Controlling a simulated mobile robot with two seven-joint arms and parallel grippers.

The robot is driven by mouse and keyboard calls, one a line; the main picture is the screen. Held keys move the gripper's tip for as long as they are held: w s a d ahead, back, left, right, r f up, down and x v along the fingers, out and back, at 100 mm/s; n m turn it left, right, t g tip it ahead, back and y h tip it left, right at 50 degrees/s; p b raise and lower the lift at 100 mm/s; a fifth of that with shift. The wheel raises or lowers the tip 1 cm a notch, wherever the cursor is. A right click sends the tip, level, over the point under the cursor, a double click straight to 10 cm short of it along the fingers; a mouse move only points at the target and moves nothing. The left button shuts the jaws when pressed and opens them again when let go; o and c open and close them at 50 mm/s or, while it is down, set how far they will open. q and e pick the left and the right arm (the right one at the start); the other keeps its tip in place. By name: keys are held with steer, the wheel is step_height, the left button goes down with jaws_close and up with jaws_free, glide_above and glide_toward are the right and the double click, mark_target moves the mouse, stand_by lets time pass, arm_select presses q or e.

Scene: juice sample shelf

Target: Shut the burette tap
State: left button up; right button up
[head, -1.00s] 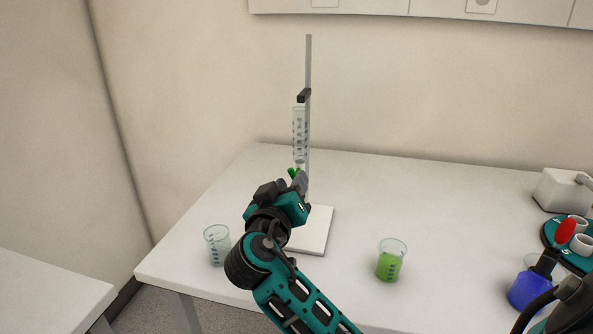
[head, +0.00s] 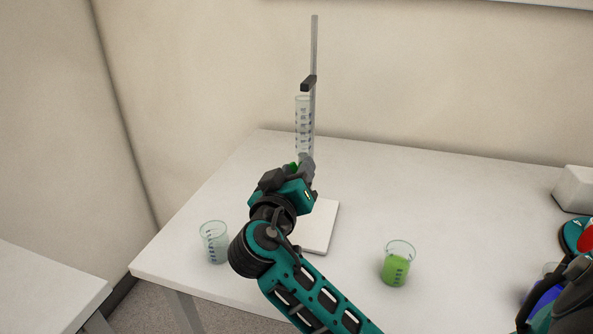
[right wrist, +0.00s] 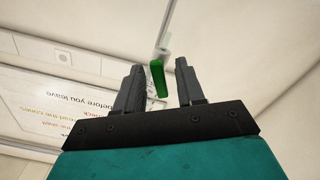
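The burette (head: 303,125) is a clear marked tube, clamped upright on a grey stand rod with a white base plate (head: 320,224). Its green tap (head: 293,167) is at the lower end of the tube, partly hidden by my right gripper (head: 302,167). In the right wrist view the green tap (right wrist: 157,78) stands between the two fingers of my right gripper (right wrist: 160,80). The fingers are apart, with a visible gap on each side of the tap. The burette's lower tip is hidden in the head view.
An empty-looking beaker (head: 214,243) stands near the table's front left edge. A beaker with green liquid (head: 397,266) stands right of the stand. Blue liquid (head: 542,300) and a white box (head: 575,188) are at the right. The table (head: 440,190) behind the green beaker is clear.

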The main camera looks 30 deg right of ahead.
steer(key=shift+c, duration=0.4)
jaws_close()
steer(key=shift+n, duration=0.3)
steer(key=shift+r+n+p, duration=0.1)
steer(key=shift+n+p, duration=0.4)
steer(key=shift+n, duration=0.9)
steer(key=n, duration=0.5)
steer(key=shift+p, duration=0.3)
steer(key=shift+n, duration=1.9)
